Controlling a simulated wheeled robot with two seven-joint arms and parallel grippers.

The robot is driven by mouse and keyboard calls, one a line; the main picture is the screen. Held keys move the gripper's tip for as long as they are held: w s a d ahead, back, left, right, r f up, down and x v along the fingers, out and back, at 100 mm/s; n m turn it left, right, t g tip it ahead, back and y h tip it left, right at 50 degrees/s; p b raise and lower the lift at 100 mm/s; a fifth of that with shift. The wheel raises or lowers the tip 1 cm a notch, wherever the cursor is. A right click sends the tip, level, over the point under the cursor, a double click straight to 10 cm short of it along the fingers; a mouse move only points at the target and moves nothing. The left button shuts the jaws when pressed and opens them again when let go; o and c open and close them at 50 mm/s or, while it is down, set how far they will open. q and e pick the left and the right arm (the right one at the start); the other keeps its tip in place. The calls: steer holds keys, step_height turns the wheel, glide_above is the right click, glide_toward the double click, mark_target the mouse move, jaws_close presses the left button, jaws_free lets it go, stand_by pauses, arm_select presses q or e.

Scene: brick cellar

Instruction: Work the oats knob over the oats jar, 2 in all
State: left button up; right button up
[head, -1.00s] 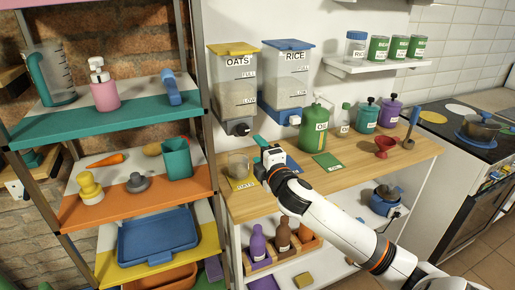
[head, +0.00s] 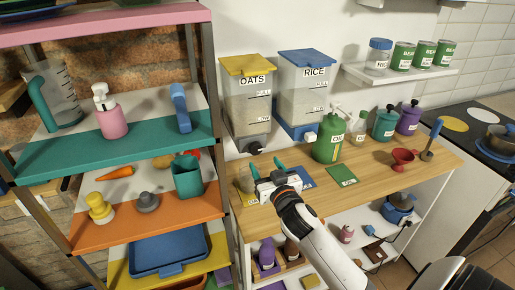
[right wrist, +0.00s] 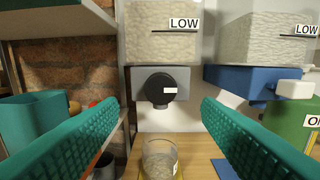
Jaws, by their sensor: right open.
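The oats dispenser (head: 248,100) hangs on the wall with a yellow lid. Its black round knob (head: 255,148) is on the grey base below; in the right wrist view the knob (right wrist: 160,87) has a white mark lying level. The clear oats jar (head: 244,180) stands on a yellow mat under the knob, partly hidden by my gripper. In the right wrist view the jar (right wrist: 160,150) is below the knob; its fill is hard to tell. My right gripper (head: 265,166) is open and empty, teal fingers pointing at the knob, one to each side, apart from it. My left gripper is out of view.
The rice dispenser (head: 305,95) hangs just right of the oats one. A green oil bottle (head: 329,148) stands on the wooden counter (head: 375,172) to the right. A shelf rack (head: 150,140) stands close on the left. A green mat (head: 342,176) lies on the counter.

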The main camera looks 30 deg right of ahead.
mark_target(257, 151)
steer(key=p+x, duration=0.1)
steer(key=x, duration=0.6)
steer(key=shift+w, duration=0.15)
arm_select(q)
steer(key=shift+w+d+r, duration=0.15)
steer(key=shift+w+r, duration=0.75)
arm_select(e)
steer(key=shift+c, duration=1)
steer(key=c, duration=0.8)
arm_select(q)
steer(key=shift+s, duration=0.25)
